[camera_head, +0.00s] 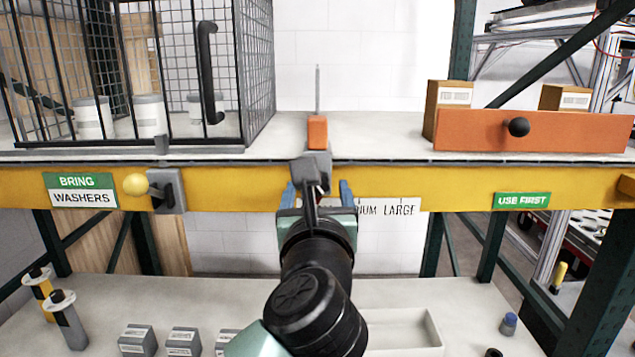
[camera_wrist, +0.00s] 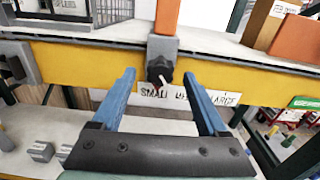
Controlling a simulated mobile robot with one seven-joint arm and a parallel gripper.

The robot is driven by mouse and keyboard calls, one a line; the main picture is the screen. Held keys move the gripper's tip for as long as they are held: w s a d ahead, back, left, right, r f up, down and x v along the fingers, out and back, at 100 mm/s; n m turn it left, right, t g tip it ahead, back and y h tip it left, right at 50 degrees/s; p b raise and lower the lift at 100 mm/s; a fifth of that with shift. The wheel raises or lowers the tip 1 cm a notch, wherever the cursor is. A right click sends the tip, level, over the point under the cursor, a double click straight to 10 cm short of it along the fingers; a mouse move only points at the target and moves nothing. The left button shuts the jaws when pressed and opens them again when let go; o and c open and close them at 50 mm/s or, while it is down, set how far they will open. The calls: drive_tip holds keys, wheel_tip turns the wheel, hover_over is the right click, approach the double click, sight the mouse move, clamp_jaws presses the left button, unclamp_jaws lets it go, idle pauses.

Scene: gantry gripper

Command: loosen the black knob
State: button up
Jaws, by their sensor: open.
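The black knob (camera_wrist: 159,70) shows in the wrist view as a dark lobed piece on the front of a grey bracket (camera_wrist: 163,46) on the yellow beam. In the head view my arm hides the knob. My gripper (camera_head: 318,190) is open, with its blue fingers pointing at the beam. In the wrist view the knob appears between the two fingertips, with clear space on both sides and no contact visible. An orange block (camera_head: 317,131) with a thin upright rod stands above the bracket. A white scale label (camera_wrist: 215,98) reading small to large sits below the knob.
A wire cage (camera_head: 258,70) with a black handle stands on the left of the shelf. An orange panel (camera_head: 470,129) with a black ball stands on the right. Boxes and a white tray (camera_head: 432,330) lie on the lower bench.

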drive_tip(key=shift+w, duration=0.15)
drive_tip(key=shift+c, duration=0.2)
clamp_jaws()
